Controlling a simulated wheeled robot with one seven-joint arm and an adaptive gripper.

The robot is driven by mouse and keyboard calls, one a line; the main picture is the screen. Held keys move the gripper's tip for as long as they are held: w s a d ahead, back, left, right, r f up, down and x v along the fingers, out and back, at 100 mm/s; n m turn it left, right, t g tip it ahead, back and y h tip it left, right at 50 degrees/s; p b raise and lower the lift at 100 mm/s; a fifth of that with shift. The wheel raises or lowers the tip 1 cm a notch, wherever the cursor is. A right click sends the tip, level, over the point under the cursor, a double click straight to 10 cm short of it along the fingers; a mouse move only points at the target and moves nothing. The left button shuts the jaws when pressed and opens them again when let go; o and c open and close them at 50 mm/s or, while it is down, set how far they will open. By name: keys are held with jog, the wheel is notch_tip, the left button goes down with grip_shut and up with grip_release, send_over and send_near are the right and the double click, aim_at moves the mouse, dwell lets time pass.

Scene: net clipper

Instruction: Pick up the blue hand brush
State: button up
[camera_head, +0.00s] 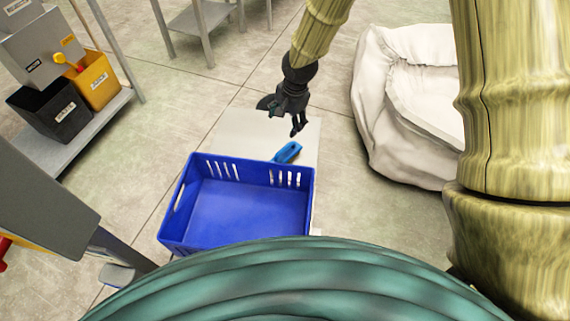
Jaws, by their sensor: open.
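The blue hand brush (288,152) lies on a pale flat surface (239,127), just behind the far wall of a blue crate. Only part of the brush shows; its lower end is hidden by or close to the crate's rim. My gripper (297,130) is dark and hangs above and slightly right of the brush, with its fingers pointing down. It is open and holds nothing. A small gap shows between the fingertips and the brush in this view; the exact height is hard to tell.
The empty blue crate (240,208) stands in front of the brush. A large white sack (372,120) is to the right. A shelf (97,118) at left holds a black bin (50,110) and a yellow bin (99,82). A grey metal table (198,18) stands at the back.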

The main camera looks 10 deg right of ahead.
jog(key=b, duration=1)
send_near(283, 156)
jog(key=shift+w+a+f+b, duration=0.1)
jog(key=shift+a+f+b, duration=0.15)
jog(key=shift+f, duration=1.05)
jog(key=shift+w+a+f+b, duration=0.1)
jog(key=shift+a+f+b, duration=0.1)
jog(key=shift+f, duration=1.1)
jog(key=shift+w+f+b, duration=0.1)
jog(key=shift+w+f, duration=0.1)
jog(key=shift+f, duration=0.65)
jog(key=shift+w+f+b, duration=0.1)
jog(key=shift+w+f, duration=0.1)
jog(key=shift+f, duration=0.6)
jog(key=shift+w+f+b, duration=0.1)
jog(key=shift+w+f, duration=0.15)
jog(key=shift+f, duration=0.6)
jog(key=c, duration=1.3)
jog(key=shift+r+p, duration=0.65)
jog(key=shift+r, duration=4.4)
